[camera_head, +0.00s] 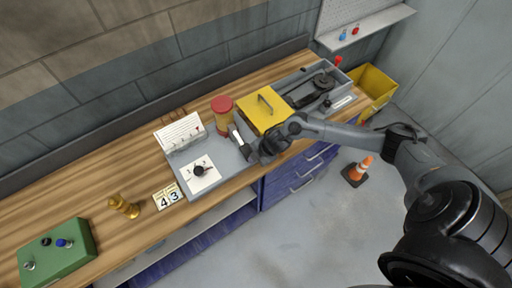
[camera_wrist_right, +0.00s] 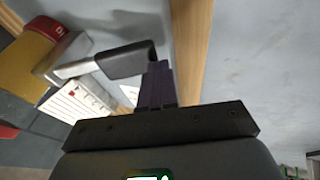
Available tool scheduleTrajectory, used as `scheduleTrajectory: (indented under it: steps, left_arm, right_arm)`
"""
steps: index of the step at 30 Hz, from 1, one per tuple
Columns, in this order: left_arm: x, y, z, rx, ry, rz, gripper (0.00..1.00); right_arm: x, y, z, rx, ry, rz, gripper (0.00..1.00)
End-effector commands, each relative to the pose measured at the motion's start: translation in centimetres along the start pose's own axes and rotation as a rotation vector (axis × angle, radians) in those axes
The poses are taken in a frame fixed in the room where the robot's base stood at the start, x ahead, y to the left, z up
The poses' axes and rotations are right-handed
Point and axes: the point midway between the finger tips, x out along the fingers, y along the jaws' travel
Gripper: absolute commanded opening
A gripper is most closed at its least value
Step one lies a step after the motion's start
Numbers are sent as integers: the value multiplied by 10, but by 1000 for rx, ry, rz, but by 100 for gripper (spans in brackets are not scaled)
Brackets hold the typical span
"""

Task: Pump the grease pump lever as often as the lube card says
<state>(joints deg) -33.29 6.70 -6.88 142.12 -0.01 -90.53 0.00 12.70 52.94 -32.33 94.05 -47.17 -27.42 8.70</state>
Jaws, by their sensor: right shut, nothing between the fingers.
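The grease pump has a yellow reservoir with a red cap (camera_head: 222,104) and stands on a grey plate (camera_head: 222,176) on the bench. Its lever is a metal bar with a dark grip (camera_wrist_right: 122,62) in the right wrist view. My right gripper (camera_head: 254,149) is at the lever's end; its fingers (camera_wrist_right: 158,84) are shut and empty, close beside the grip. I cannot tell whether they touch it. A white printed card (camera_head: 180,132) stands behind the plate; its writing is too small to read. My left gripper is not in view.
A dial on a white square (camera_head: 201,173) lies on the plate. Number tiles 4 and 3 (camera_head: 168,196), a brass piece (camera_head: 123,206) and a green box (camera_head: 58,252) stand left. A yellow box (camera_head: 263,110) and grey tray (camera_head: 345,101) stand right. A cone (camera_head: 358,172) is on the floor.

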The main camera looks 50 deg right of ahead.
Motion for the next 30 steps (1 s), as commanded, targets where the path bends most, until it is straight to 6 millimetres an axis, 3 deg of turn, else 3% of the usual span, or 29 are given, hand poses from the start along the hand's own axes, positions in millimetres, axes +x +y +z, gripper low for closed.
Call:
scheduleTrajectory:
  steps: [1,5,15,16,24,30]
  left_arm:
    - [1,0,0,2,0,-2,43]
    - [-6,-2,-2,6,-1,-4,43]
    - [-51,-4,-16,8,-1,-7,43]
    - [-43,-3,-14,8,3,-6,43]
    - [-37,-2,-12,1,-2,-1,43]
    - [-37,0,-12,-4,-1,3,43]
  right_arm:
    - [6,-10,6,4,-14,-18,0]
    - [-1,-9,4,2,-13,-19,0]
    - [-44,2,-15,-10,-2,-10,0]
    - [-45,-1,-11,-13,-4,-8,0]
    - [-100,-3,-12,-14,-2,-6,0]
    - [-125,-4,-12,-10,-2,-3,0]
